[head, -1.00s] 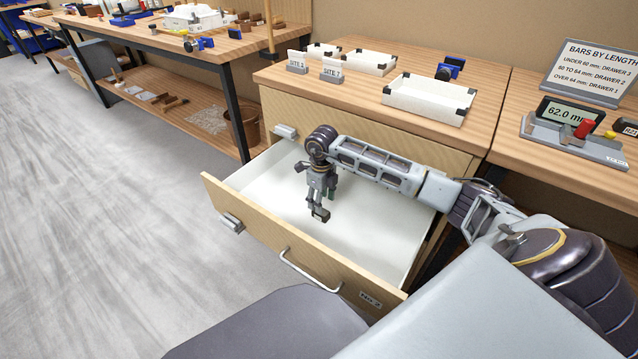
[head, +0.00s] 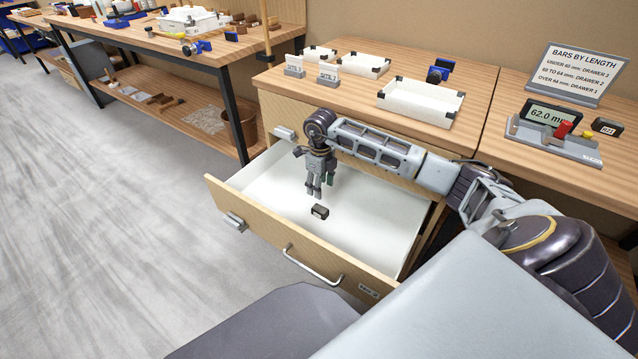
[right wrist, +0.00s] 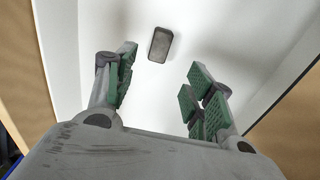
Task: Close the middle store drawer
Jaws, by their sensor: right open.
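The open drawer (head: 258,224) with a white inside and a wooden front is pulled far out of the cabinet under the table. Its metal bar handle (head: 310,268) is on the front face. A small dark block (head: 320,212) lies on the drawer's white floor; it also shows in the right wrist view (right wrist: 160,45). My right gripper (head: 315,192) points down over the inside of the drawer, close to the block and apart from it. In the right wrist view its green-padded fingers (right wrist: 160,92) are spread and empty. My left gripper is not in view.
The cabinet top holds white trays (head: 420,102), two site signs (head: 328,73) and a blue-and-black item (head: 438,74). A gauge reading 62.0 (head: 552,115) and a bar-length sign (head: 573,75) stand at the right. The grey floor (head: 95,220) at left is clear.

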